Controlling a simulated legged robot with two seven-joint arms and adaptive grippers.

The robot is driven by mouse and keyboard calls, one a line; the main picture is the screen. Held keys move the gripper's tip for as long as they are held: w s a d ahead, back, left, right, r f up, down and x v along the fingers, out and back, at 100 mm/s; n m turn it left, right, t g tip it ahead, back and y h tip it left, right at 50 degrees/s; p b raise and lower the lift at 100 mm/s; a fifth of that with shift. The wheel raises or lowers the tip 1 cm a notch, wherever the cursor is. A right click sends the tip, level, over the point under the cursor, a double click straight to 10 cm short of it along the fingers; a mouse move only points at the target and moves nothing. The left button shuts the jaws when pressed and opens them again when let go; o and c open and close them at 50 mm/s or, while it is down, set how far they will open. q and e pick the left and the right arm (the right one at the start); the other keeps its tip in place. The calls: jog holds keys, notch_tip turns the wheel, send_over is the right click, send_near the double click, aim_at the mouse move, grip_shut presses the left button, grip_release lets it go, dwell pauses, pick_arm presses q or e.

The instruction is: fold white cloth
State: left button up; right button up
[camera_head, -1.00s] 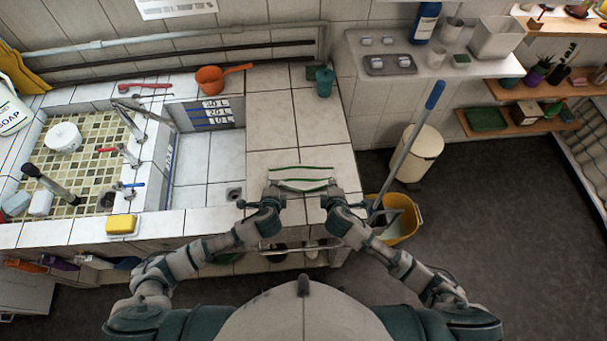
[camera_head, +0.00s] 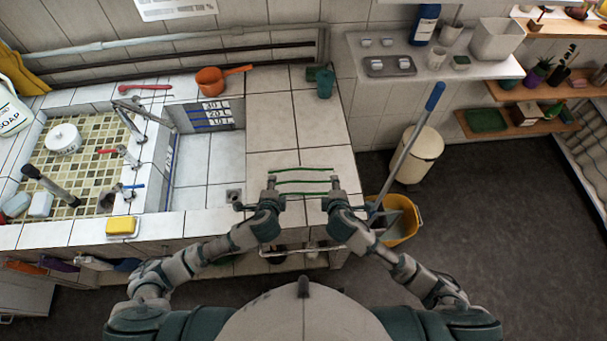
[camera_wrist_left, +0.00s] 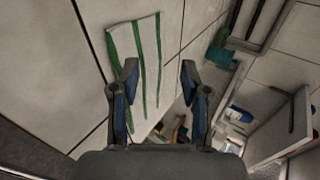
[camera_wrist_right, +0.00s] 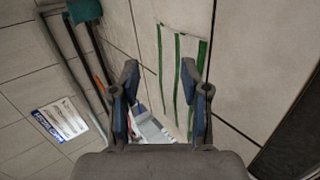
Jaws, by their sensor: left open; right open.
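The white cloth (camera_head: 302,182) with green stripes lies flat on the tiled counter near its front edge. My left gripper (camera_head: 271,184) is at the cloth's left end and my right gripper (camera_head: 335,185) is at its right end. In the left wrist view the cloth (camera_wrist_left: 135,62) lies beyond the open, empty fingers (camera_wrist_left: 158,78). In the right wrist view the cloth (camera_wrist_right: 183,75) also lies beyond open, empty fingers (camera_wrist_right: 160,82). I cannot tell whether any fingertip touches the cloth.
A tiled basin (camera_head: 205,165) and yellow sponge (camera_head: 121,225) lie to the left. An orange pot (camera_head: 212,80) and green cup (camera_head: 324,84) stand at the back of the counter. A yellow mop bucket (camera_head: 404,230) stands right. Counter behind the cloth is clear.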

pick_arm(q)
jog(key=s+r, duration=0.3)
jog(key=r, duration=0.1)
jog(key=shift+s+r, duration=0.35)
jog(key=shift+s, duration=0.05)
pick_arm(e)
jog(key=s+r, duration=0.3)
jog(key=r, duration=0.1)
jog(key=shift+s+r, duration=0.35)
jog(key=shift+s, duration=0.05)
